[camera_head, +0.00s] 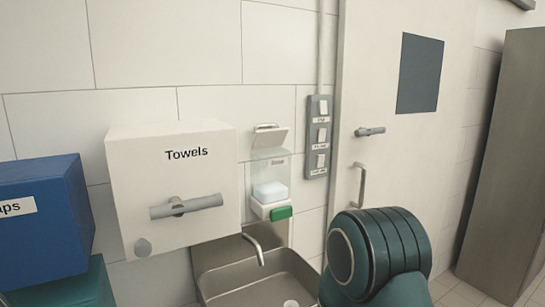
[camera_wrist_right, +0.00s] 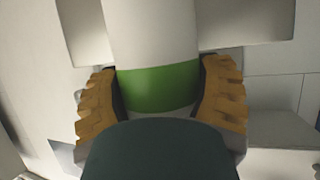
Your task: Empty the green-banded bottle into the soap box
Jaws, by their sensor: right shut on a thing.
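In the right wrist view the green-banded bottle (camera_wrist_right: 158,88) is white with a wide green band. My right gripper (camera_wrist_right: 162,100) is shut on it, with a tan ridged finger on each side of the band. The bottle's ends are out of that view. The soap box (camera_head: 270,168) hangs on the wall in the head view. Its lid (camera_head: 268,130) is tilted up, its body is clear with pale contents low inside, and a green bar (camera_head: 281,213) is at its base. In the head view my right arm shows at the lower right, but its gripper and the bottle do not. My left gripper is out of view.
A white Towels box (camera_head: 150,190) with a grey handle is left of the soap box. A blue box (camera_head: 40,220) is further left. A metal sink (camera_head: 215,283) with a tap (camera_head: 255,248) is below. A switch panel (camera_head: 319,140) and door (camera_head: 390,110) are right.

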